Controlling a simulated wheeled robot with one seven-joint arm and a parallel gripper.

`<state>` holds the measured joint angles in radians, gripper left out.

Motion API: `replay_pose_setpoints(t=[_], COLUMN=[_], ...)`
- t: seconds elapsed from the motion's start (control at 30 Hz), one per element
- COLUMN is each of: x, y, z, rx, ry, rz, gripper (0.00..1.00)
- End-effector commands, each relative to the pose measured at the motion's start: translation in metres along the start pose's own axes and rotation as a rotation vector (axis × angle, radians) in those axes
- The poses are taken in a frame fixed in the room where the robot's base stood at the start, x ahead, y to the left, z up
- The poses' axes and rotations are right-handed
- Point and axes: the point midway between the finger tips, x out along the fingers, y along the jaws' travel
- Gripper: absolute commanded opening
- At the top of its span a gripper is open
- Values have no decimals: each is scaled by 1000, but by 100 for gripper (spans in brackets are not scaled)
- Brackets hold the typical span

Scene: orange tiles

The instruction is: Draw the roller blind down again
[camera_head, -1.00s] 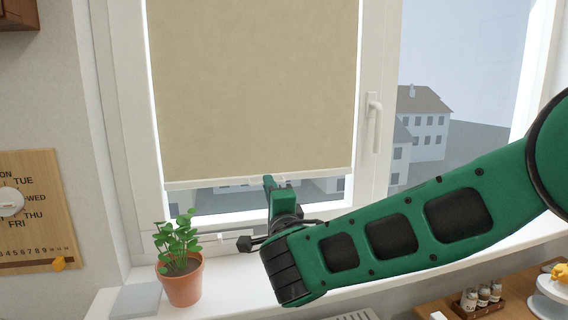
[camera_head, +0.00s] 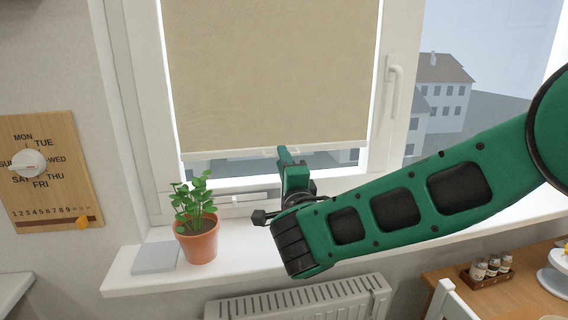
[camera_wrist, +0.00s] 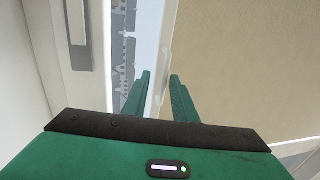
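The beige roller blind (camera_head: 275,75) covers most of the window's upper part. Its white bottom bar (camera_head: 225,153) hangs above the sill, with a strip of glass showing below it. My gripper (camera_head: 284,152) is at the middle of this bar, reaching up from below. In the wrist view the blind (camera_wrist: 245,65) fills the right side and the pale bar (camera_wrist: 149,50) runs between the directions of the two fingers. My gripper (camera_wrist: 160,75) shows a gap between its fingertips, with a pale edge of the bar in it. Contact with the bar cannot be told.
A potted plant (camera_head: 198,240) and a grey flat block (camera_head: 156,257) stand on the white sill (camera_head: 125,277), left of my arm. A window handle (camera_head: 393,85) is on the right frame. A radiator (camera_head: 300,302) is below, and a wooden table (camera_head: 450,278) at lower right.

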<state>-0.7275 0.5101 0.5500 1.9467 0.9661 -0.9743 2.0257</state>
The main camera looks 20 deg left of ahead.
Motion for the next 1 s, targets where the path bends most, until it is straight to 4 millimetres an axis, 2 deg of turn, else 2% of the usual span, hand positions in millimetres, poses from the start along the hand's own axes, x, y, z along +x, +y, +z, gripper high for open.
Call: replay_pose_setpoints(t=[0.13,0.27,0.7,1.0], x=[-4,-18,-86,-106], y=[-1,0,0,1], z=[0,1,1,0], rx=[0,-1,-2,0], ry=[0,-1,-3,-2], rz=[-1,0,1,1], gripper=[25,25,25,25])
